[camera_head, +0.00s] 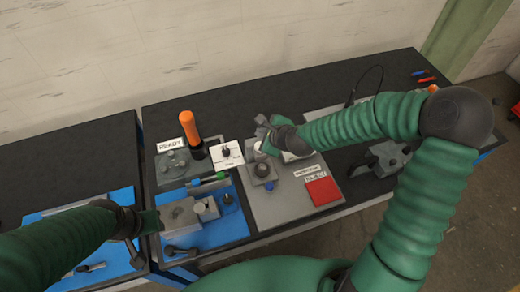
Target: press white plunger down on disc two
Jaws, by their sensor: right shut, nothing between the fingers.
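My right gripper (264,124) is shut and empty above the back of the grey plate (257,212). A dark round disc on a grey square block (263,171) sits on that plate, just in front of the gripper. A small whitish part (258,151) shows between them; it may be the plunger, but it is partly hidden by my gripper and wrist. I cannot tell whether it touches the disc. My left gripper (143,224) is at the left edge of the blue mat; its fingers are too unclear to judge.
A white dial card (227,153), an orange-handled tool (191,133) and a READY tray (172,167) stand left of the plate. A red REJECT pad (323,191) lies on its right. The blue mat (222,229) holds grey fixtures. A dark clamp-like fixture (385,157) stands under my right arm.

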